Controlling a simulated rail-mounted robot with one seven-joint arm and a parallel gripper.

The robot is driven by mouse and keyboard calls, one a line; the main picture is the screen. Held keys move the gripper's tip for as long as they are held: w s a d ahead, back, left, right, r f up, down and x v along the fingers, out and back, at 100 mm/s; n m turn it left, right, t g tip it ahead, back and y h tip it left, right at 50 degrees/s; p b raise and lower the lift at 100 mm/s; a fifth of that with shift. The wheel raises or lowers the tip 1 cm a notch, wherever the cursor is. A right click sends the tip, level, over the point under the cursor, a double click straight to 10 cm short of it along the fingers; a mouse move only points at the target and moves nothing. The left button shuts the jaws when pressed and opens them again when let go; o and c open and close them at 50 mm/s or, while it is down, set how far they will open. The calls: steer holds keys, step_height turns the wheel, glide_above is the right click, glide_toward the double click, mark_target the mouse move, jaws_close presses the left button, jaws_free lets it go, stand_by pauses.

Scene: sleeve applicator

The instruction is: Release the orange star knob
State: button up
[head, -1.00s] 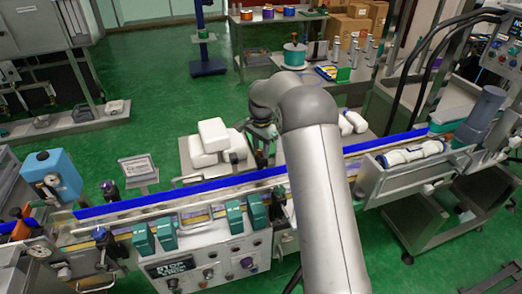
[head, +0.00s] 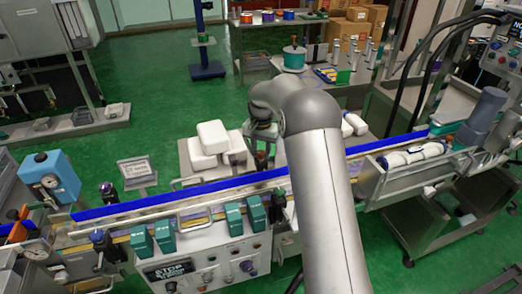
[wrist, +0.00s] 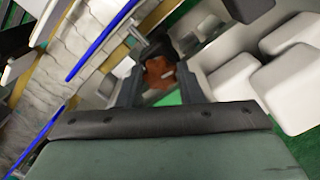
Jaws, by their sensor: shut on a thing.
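The orange star knob (wrist: 158,72) shows in the middle of the wrist view, between the two dark fingers of my gripper (wrist: 157,88). My gripper is shut on it. The fingers and a dark part above cover some of the knob's edges. In the head view my gripper (head: 262,146) is small and partly behind my own arm, just behind the blue conveyor rail (head: 190,192). The knob is too small there to make out clearly.
White rounded blocks (head: 212,137) stand just left of my gripper, and they fill the right of the wrist view. Several teal blocks (head: 234,219) line the conveyor's front. A white bottle (head: 412,155) lies on the right-hand stand. Green floor is open behind.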

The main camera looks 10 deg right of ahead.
mark_target(261, 153)
steer(key=o, duration=1)
steer(key=shift+r, duration=0.1)
step_height(261, 153, up, 17)
steer(key=shift+r+b, duration=0.15)
steer(key=shift+b, duration=0.3)
